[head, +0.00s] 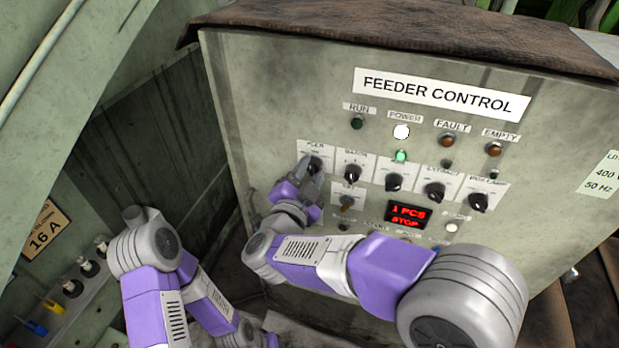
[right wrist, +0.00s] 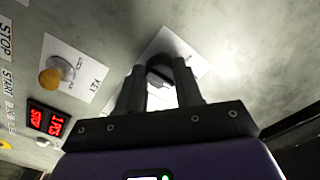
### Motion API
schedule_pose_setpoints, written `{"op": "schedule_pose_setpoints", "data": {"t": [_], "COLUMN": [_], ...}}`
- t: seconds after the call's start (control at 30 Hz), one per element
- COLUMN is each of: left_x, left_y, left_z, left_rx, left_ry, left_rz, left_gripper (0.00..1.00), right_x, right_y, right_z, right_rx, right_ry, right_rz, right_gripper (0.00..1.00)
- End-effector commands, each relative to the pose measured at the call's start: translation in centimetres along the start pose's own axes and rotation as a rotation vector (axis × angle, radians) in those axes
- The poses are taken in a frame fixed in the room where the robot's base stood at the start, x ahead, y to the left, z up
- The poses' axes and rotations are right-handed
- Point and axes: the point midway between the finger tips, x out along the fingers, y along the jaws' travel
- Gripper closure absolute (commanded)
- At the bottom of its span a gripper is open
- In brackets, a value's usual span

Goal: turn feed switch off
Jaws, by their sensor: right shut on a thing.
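The feed switch (head: 314,163) is a black rotary knob on a white label plate at the upper left of the switch row on the feeder control panel. Its label is small and hard to read. My right gripper (head: 308,175) is at this knob, its fingers reaching up from below. In the right wrist view, the two dark fingers (right wrist: 159,88) are closed around the sides of the dark knob (right wrist: 158,76), in front of its white plate. The fingers hide part of the knob, and I cannot tell its exact setting. My left gripper is not visible; only my left arm shows at lower left.
Other black knobs (head: 353,173) stand close to the right. A key switch (head: 347,203) sits just below, and a red display (head: 408,215) reads "1 PCS STOP". The power lamp (head: 401,132) is lit white. A brown cover (head: 420,35) lies over the cabinet top.

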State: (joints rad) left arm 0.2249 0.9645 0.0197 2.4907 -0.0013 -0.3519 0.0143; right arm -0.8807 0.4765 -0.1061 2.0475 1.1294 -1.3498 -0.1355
Motion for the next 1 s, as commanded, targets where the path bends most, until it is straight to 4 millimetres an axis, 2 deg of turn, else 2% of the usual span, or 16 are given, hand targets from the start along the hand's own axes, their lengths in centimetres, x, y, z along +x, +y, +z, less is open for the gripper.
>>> {"op": "schedule_pose_setpoints", "data": {"t": [0.63, 0.67, 0.8, 1.0], "left_x": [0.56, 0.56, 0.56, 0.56], "left_y": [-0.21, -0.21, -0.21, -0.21], "left_z": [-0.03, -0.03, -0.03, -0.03], "left_rx": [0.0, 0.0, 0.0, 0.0], "left_ry": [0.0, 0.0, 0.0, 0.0], "left_rz": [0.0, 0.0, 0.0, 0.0], "left_gripper": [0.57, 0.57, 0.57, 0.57], "right_x": [-0.01, -0.01, -0.01, -0.01], "right_y": [0.02, 0.02, 0.01, 0.0], "right_z": [0.05, 0.05, 0.04, 0.02], "right_rx": [0.055, 0.055, 0.055, 0.055], "right_ry": [-0.002, -0.002, -0.002, -0.001], "right_rz": [0.001, 0.001, 0.001, 0.001], "right_gripper": [0.95, 0.62, 0.41, 0.4]}}
